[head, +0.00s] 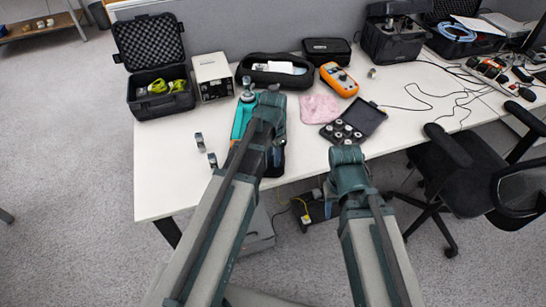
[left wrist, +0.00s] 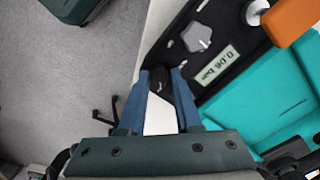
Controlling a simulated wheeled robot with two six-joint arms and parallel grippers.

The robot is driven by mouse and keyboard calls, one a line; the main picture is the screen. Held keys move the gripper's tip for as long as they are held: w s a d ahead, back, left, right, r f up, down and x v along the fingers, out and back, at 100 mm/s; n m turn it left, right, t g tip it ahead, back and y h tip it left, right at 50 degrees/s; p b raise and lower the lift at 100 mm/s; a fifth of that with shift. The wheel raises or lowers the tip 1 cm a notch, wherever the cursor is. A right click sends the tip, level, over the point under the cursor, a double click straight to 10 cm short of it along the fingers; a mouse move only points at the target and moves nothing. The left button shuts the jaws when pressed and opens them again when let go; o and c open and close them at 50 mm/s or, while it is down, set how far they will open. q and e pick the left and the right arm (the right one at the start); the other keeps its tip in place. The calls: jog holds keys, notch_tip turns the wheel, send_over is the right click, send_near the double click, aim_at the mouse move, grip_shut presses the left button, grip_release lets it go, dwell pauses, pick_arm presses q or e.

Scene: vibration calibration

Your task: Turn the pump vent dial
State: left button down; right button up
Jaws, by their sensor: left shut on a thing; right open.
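The pump shows in the left wrist view as a black panel (left wrist: 233,40) beside a teal case (left wrist: 265,110). The panel carries a grey lobed knob (left wrist: 197,38) and a small display reading about 0.06 bar (left wrist: 217,68). My left gripper (left wrist: 161,78) has its blue fingers closed around a black dial (left wrist: 161,85) at the panel's edge. In the head view the teal case (head: 242,117) is partly covered by my left arm, and the left gripper (head: 268,150) is mostly hidden. My right gripper (head: 347,165) hangs apart from the pump near the table's front edge, its fingertips hidden.
Behind are an open black case (head: 160,105), a white box (head: 212,76) and a black pouch (head: 275,70). An orange meter (head: 338,80), pink cloth (head: 319,108) and weight case (head: 355,125) lie right. A chair (head: 480,175) stands at right.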

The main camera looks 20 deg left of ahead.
dwell(0.4)
pick_arm(q)
jog(key=c, duration=0.6)
grip_release()
notch_tip(320, 180, up, 14)
jog(key=p, duration=1.3)
jog(key=shift+p, duration=0.4)
jog(key=shift+f, duration=0.15)
jog(key=s+d+n+y, duration=0.1)
jog(key=s+d+n, duration=0.2)
jog(key=s+d, duration=0.7)
jog(key=s, duration=0.4)
jog(key=shift+s+d, duration=0.15)
jog(key=shift+d, duration=0.15)
